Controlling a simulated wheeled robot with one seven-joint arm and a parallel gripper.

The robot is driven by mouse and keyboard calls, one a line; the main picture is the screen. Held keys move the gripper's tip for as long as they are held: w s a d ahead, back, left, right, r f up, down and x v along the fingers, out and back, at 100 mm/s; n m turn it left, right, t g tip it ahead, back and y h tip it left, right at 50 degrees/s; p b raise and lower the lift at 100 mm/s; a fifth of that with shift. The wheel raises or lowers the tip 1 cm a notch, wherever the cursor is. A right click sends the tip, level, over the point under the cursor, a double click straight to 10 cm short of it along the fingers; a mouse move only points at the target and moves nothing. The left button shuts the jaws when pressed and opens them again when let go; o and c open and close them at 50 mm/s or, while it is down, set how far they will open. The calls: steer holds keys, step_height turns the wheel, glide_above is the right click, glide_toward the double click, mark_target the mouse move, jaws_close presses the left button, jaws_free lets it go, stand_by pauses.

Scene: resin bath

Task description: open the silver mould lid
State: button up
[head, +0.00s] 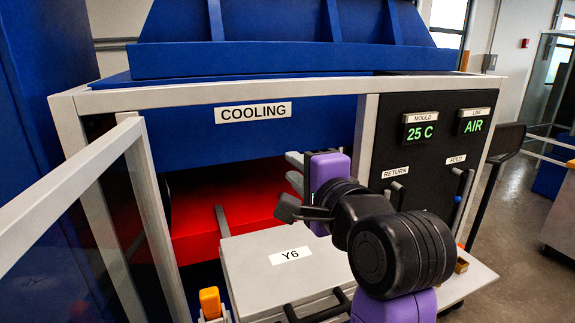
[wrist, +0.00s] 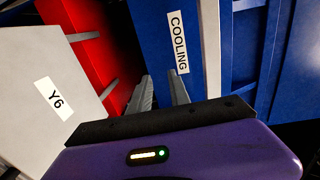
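The silver mould lid (head: 265,253) is a flat grey cover labelled Y6, low in the middle of the head view. It looks shut and lies flat. A black bar handle (head: 318,310) is on its front side, partly cut off by the frame's bottom edge. The lid also shows at the left of the wrist view (wrist: 32,85). My gripper (head: 290,171) is above and behind the lid, in front of the cooling opening. Its two grey fingers are apart with nothing between them, as the wrist view also shows (wrist: 160,86). My arm hides the lid's right part.
An orange latch-like piece (head: 210,302) stands at the lid's left front. A red block (head: 195,205) lies behind the lid under the blue press. A pale rail frame (head: 75,185) borders the left. A black panel (head: 425,140) with displays and two levers stands right.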

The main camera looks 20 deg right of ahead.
steer(key=s, duration=0.3)
steer(key=shift+s+r, duration=0.15)
steer(key=shift+s, duration=0.15)
steer(key=shift+c, duration=0.2)
